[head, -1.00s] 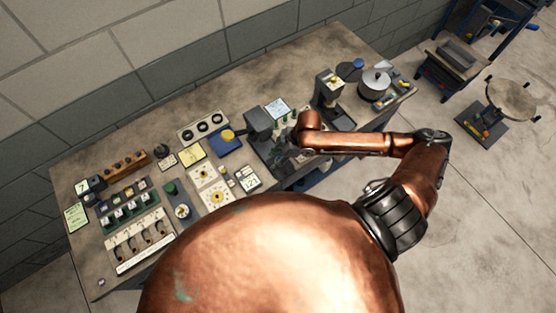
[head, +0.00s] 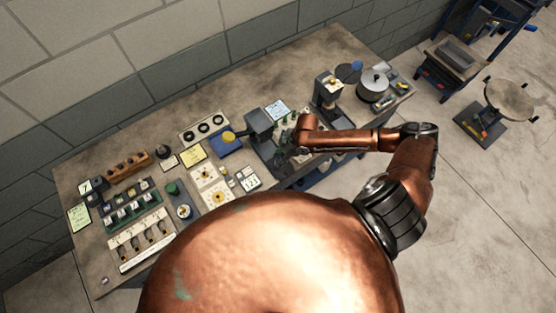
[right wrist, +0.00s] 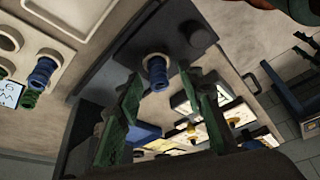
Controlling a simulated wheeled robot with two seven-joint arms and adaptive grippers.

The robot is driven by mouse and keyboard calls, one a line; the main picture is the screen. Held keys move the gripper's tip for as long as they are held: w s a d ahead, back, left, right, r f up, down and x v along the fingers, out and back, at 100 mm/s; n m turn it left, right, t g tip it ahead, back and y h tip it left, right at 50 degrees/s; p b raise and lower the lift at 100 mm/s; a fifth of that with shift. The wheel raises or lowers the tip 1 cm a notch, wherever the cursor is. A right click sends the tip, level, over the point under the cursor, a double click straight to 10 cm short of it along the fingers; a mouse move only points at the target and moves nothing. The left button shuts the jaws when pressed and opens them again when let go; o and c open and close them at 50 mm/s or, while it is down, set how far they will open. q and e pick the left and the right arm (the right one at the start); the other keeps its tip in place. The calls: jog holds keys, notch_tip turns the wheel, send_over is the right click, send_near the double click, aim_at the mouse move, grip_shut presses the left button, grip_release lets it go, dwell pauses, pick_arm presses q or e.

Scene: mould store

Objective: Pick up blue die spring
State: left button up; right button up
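A blue die spring (right wrist: 157,72) stands on a dark grey device in the right wrist view, just beyond and between my right fingertips. My right gripper (right wrist: 160,80) is open, with one green-black finger on each side of the spring's line and no visible contact. In the head view the right gripper (head: 282,158) is small and dark beside the grey press-like device (head: 258,122), and I cannot make out that spring there. Another blue spring (right wrist: 42,71) sits in a pale holder at the left of the wrist view, above a green spring (right wrist: 30,98). My left gripper is not in view.
The workbench (head: 215,95) carries a wooden block with holes (head: 128,166), dial cards (head: 213,198), a second dark press (head: 328,88) and a metal pot (head: 373,86). The bench's back strip by the wall is mostly clear.

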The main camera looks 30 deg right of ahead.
jog(key=shift+f, duration=0.1)
jog(key=shift+c, duration=0.2)
grip_shut()
dwell(0.5)
jog(key=shift+r+b, duration=0.45)
jog(key=shift+r, duration=0.3)
jog(key=s+d+r+p, duration=0.1)
jog(key=s+r+p, duration=0.3)
jog(key=s+r, duration=0.9)
jog(key=shift+s+d+r, duration=0.4)
jog(key=shift+r, duration=0.4)
